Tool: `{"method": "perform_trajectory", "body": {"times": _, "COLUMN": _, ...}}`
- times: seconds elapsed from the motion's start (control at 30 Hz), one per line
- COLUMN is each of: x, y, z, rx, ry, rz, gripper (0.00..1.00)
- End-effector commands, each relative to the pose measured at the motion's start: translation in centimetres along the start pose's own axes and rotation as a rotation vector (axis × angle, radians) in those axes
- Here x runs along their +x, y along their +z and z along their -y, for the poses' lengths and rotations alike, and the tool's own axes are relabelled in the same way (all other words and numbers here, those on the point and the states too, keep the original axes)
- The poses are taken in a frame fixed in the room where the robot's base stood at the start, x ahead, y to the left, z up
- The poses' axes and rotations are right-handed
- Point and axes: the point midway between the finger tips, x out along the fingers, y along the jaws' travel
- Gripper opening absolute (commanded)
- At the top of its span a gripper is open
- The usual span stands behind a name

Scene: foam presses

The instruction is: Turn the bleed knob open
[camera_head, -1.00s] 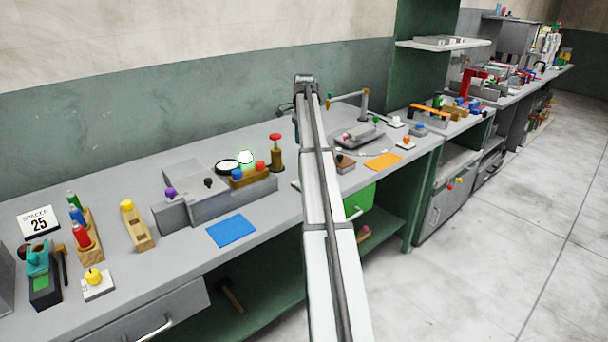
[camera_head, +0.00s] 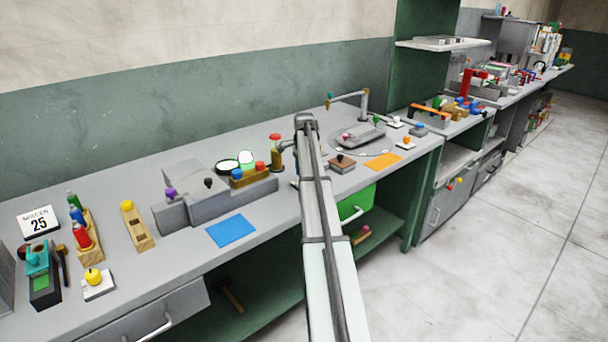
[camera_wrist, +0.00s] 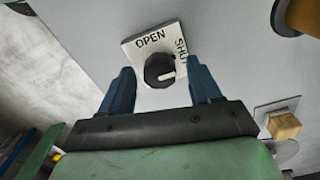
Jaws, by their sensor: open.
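The bleed knob (camera_wrist: 158,73) is a round black knob on a small white plate (camera_wrist: 136,50) marked OPEN and SHUT. Gaps show between both fingers and the knob. I cannot tell how far the fingertips are above the plate. In the head view I cannot make out the knob, and my arm covers part of the bench there.
An amber bottle with a red cap (camera_head: 276,153) stands close left of my arm. A tan block (camera_wrist: 285,126) sits to the right in the wrist view. A grey press with a purple knob (camera_head: 203,197) and a blue mat (camera_head: 231,231) lie further left. The bench's front edge is near.

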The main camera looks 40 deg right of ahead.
Motion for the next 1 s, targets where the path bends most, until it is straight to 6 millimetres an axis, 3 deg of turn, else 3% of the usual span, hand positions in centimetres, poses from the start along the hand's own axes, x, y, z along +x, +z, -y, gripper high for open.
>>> {"method": "perform_trajectory", "body": {"times": 0.37, "x": 0.33, "y": 0.0, "z": 0.0, "rx": 0.0, "ry": 0.0, "rz": 0.0, "gripper": 0.62}}
{"method": "perform_trajectory", "body": {"times": 0.9, "x": 0.3, "y": 0.0, "z": 0.01, "rx": 0.0, "ry": 0.0, "rz": 0.0, "gripper": 0.11}}
{"method": "perform_trajectory", "body": {"times": 1.0, "x": 0.3, "y": 0.0, "z": 0.01, "rx": -0.001, "ry": 0.0, "rz": 0.0, "gripper": 0.07}}
